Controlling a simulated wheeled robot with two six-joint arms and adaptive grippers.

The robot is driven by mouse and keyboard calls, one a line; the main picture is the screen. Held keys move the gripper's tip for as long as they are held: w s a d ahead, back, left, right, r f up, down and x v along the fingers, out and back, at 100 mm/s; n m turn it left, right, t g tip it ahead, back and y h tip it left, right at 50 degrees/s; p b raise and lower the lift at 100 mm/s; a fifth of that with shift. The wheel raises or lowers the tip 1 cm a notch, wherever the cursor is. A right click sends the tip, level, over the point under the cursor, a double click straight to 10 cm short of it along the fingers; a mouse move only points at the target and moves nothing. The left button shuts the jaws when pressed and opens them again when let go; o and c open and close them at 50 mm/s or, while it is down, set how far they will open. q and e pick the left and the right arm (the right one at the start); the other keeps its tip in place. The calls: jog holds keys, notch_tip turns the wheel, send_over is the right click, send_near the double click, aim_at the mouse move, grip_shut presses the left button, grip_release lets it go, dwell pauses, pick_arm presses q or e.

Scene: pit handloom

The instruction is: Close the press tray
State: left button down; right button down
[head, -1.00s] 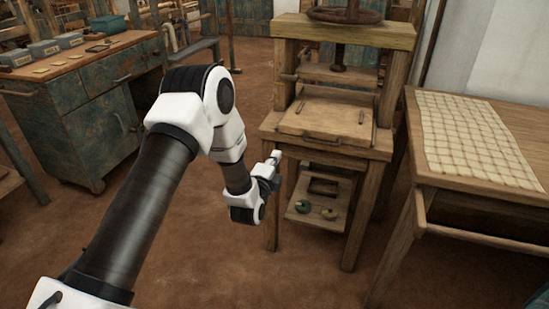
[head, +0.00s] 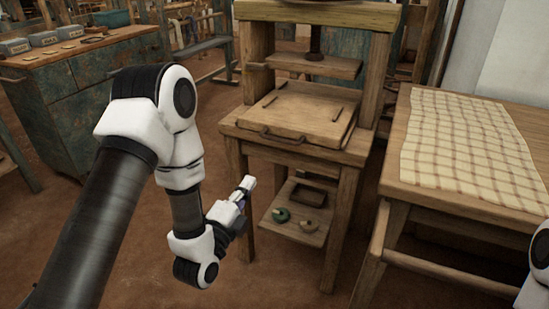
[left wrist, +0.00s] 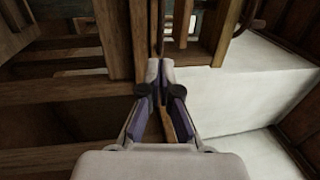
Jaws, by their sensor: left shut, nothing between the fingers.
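The press tray (head: 297,117) is a flat pale wooden board with a dark bar handle (head: 282,137) on its front edge. It lies on the wooden press stand's top, reaching forward of the raised press plate (head: 313,65). My left gripper (head: 249,184) is shut and empty. In the head view it appears in front of the stand, below and left of the handle, apart from the tray. In the left wrist view its closed fingertips (left wrist: 161,68) point toward wooden posts and rails; I cannot pick out the tray there. My right gripper is not in view.
A lower shelf (head: 290,232) on the stand holds a green ring (head: 282,215) and small items. A wooden table (head: 395,180) with checked cloth (head: 470,145) stands close on the right. A green cabinet (head: 62,97) stands at left. Bare floor lies between cabinet and press.

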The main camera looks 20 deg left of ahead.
pick_arm(q)
jog(key=w+r+p, duration=0.2)
jog(key=w+p, duration=0.6)
jog(key=w, duration=0.5)
jog(key=shift+w+r+p, duration=0.2)
jog(key=shift+w+p, duration=0.1)
